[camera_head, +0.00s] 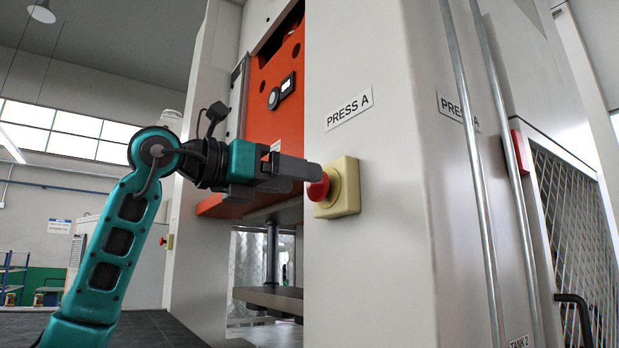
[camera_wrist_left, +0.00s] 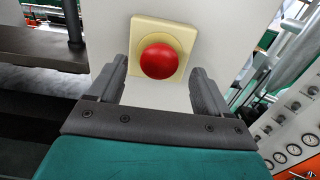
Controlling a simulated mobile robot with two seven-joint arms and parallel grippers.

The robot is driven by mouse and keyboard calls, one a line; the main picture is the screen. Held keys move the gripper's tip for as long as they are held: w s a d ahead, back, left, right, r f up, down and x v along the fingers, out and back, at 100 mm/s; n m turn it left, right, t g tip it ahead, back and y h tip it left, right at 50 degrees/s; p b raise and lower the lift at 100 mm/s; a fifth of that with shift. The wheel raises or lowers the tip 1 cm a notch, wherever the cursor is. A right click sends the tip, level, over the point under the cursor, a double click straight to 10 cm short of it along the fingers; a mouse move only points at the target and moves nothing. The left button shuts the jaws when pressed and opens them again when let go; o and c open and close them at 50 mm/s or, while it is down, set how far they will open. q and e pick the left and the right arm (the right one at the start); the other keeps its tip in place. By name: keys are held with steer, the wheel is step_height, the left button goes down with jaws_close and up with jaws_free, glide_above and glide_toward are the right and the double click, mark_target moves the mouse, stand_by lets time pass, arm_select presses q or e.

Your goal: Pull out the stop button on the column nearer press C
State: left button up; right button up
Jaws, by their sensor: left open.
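A red stop button (camera_head: 318,187) on a yellow square box is fixed to the pale column (camera_head: 385,250) whose label reads "PRESS A". No "PRESS C" label is readable. My left gripper (camera_head: 314,172) is at this button, with its fingertips pointing at the column. In the left wrist view the red button (camera_wrist_left: 161,61) lies between the two open fingers, with its yellow box (camera_wrist_left: 175,32) behind it. Gaps show on both sides, and the fingers do not look closed on it. A second, small stop button (camera_head: 168,242) shows farther back at the left. My right gripper is not in view.
Metal pipes (camera_head: 476,150) run up the column's right side, beside a mesh guard (camera_head: 575,220). The orange press (camera_head: 275,120) stands behind the column, with a plate (camera_head: 270,298) below. Gauges (camera_wrist_left: 295,140) show in the left wrist view.

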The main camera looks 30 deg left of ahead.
mark_target(323, 187)
arm_select(q)
steer(key=x, duration=0.3)
steer(key=shift+w+d, duration=0.15)
steer(key=shift+w, duration=0.2)
steer(key=shift+c, duration=0.3)
